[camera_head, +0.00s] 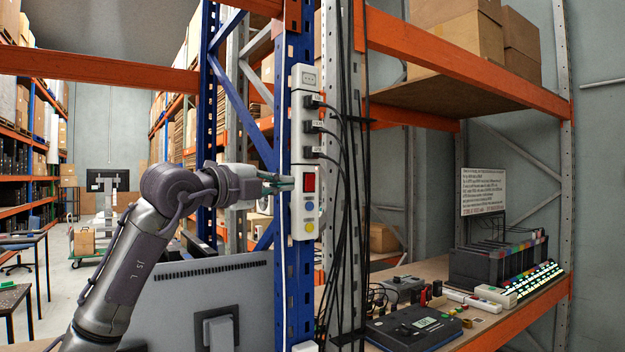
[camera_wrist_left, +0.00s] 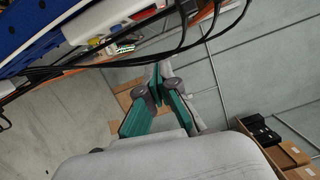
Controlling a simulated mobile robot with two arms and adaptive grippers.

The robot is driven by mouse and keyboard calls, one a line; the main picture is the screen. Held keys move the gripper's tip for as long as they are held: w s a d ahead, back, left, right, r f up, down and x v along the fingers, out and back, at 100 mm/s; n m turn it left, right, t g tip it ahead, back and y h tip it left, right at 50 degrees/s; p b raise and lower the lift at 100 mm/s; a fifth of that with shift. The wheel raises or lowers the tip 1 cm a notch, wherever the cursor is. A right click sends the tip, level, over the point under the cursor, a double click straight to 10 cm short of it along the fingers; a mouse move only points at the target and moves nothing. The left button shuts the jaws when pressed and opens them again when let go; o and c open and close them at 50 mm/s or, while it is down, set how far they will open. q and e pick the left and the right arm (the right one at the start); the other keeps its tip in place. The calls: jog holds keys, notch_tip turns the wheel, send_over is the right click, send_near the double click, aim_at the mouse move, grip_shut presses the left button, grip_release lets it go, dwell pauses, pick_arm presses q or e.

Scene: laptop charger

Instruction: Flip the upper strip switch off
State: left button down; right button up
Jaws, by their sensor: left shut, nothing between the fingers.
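A white power strip (camera_head: 306,228) is fixed upright on the blue rack post. It carries a large red switch (camera_head: 309,183), with blue and yellow round parts below it. Whether the switch is on or off is too small to tell. Above it, several black plugs (camera_head: 313,127) sit in the white strip's sockets. My left gripper (camera_head: 285,184) is shut and empty, pointing right, with its tips close to the left side of the red switch. I cannot tell whether they touch. My right gripper is not in view.
Black cables (camera_head: 349,215) hang just right of the strip. The blue post (camera_head: 284,290) stands directly behind it. A grey monitor (camera_head: 205,300) is below my left arm. A shelf at right holds a black device (camera_head: 413,327) and a row of dark modules (camera_head: 490,265).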

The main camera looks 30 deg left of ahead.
aim_at(305, 177)
pick_arm(q)
jog(key=w+p, duration=0.2)
jog(key=w, duration=0.1)
jog(key=w+a+p, duration=0.1)
jog(key=w+p, duration=0.2)
jog(key=w, duration=0.1)
jog(key=w+r+p, duration=0.1)
jog(key=w+p, duration=0.1)
jog(key=w, duration=0.2)
jog(key=shift+w+a+p, duration=0.15)
jog(key=shift+p, duration=0.25)
jog(key=shift+a+f, duration=0.15)
jog(key=shift+a, duration=0.4)
jog(key=shift+w+d, duration=0.1)
jog(key=shift+a+r+n, duration=0.2)
jog(key=shift+n, duration=0.2)
